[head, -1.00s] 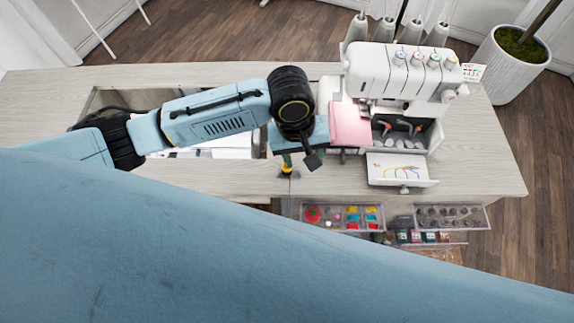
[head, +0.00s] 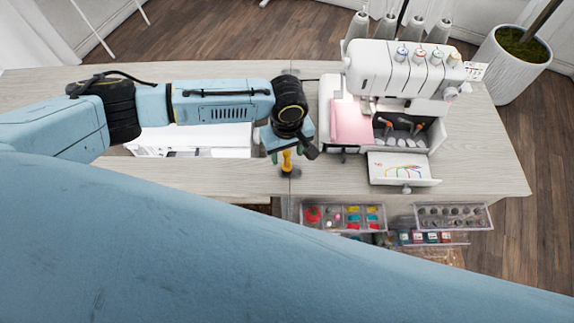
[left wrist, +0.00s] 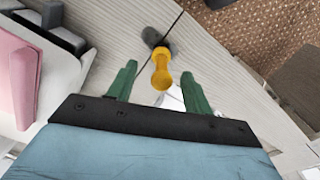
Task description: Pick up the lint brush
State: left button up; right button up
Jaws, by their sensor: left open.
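The lint brush has a yellow handle and a dark grey end. In the head view the brush (head: 287,165) is near the front edge of the cabinet top, left of the sewing machine, its upper part hidden by my wrist. In the left wrist view the brush (left wrist: 161,72) shows its yellow part between my fingers and its grey end beyond them. My left gripper (left wrist: 158,80) is open, with a green finger on each side of the yellow handle. A gap shows on both sides. My right gripper is not in view.
A white overlock machine (head: 405,72) with a pink cloth (head: 351,123) stands right of the brush. A white drawer (head: 402,169) is pulled out below it. Clear trays of sewing supplies (head: 343,217) hang at the front. A sunken opening lies to the left.

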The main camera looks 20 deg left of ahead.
aim_at(286, 161)
pick_arm(q)
notch_tip(286, 161, down, 5)
jog(key=shift+r+b, duration=0.1)
jog(key=shift+b, duration=0.3)
jog(key=shift+a, duration=0.1)
jog(key=shift+r, duration=0.1)
grip_shut()
